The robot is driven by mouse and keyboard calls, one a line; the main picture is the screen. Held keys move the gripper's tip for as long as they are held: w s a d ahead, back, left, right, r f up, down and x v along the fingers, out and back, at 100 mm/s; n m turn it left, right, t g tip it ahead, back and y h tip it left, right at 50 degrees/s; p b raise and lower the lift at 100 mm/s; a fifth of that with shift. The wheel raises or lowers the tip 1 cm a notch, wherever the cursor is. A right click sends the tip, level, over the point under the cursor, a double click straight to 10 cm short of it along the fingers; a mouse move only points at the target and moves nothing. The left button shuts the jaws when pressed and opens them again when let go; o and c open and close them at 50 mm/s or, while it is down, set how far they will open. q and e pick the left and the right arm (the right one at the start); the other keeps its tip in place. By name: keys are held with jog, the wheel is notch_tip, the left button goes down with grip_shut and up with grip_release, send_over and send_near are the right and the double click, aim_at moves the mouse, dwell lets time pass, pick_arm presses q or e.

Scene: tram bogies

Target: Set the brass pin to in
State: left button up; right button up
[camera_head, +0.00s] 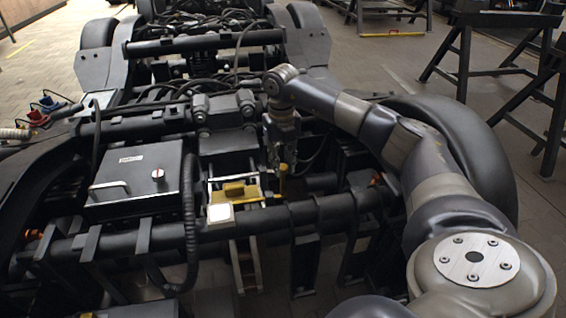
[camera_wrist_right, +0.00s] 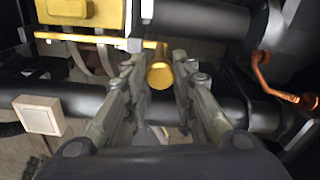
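The brass pin (camera_head: 282,180) is a yellow upright piece at the right end of a yellow bracket (camera_head: 236,191), in the middle of the bogie. In the right wrist view, the round end of the pin (camera_wrist_right: 160,72) shows between the two fingers. My right gripper (camera_head: 281,160) points down from above, close to the pin. In its wrist view (camera_wrist_right: 158,82) the fingers stand apart on either side of the pin, with a small gap visible. How far the pin sits in its hole is hidden. My left gripper is not in view.
A grey box with a handle (camera_head: 135,178) lies left of the bracket. A pale square block (camera_head: 220,213) is in front of the bracket. A black bar (camera_head: 270,218) crosses in front, and a dark wheel (camera_head: 470,150) stands at right. An orange hook (camera_wrist_right: 275,85) shows right of the gripper.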

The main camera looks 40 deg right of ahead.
jog(key=r, duration=0.2)
jog(key=w+r, duration=0.1)
jog(key=r, duration=0.3)
jog(key=shift+w+d, duration=0.3)
jog(key=shift+d, duration=0.1)
jog(key=shift+o, duration=0.3)
notch_tip(320, 180, up, 6)
jog(key=s+a, duration=0.1)
jog(key=s, duration=0.1)
jog(key=shift+s+a+r, duration=0.15)
jog(key=shift+a, duration=0.15)
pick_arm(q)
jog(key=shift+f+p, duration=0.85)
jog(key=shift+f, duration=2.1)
pick_arm(e)
jog(key=f, duration=0.4)
jog(key=d+f+b, duration=0.1)
jog(key=f, duration=0.3)
jog(key=f+b, duration=0.1)
jog(key=f, duration=0.3)
jog(key=shift+d, duration=0.35)
jog(key=shift+f, duration=0.45)
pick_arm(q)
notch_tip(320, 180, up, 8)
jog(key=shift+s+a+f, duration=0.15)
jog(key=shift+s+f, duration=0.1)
pick_arm(e)
grip_shut()
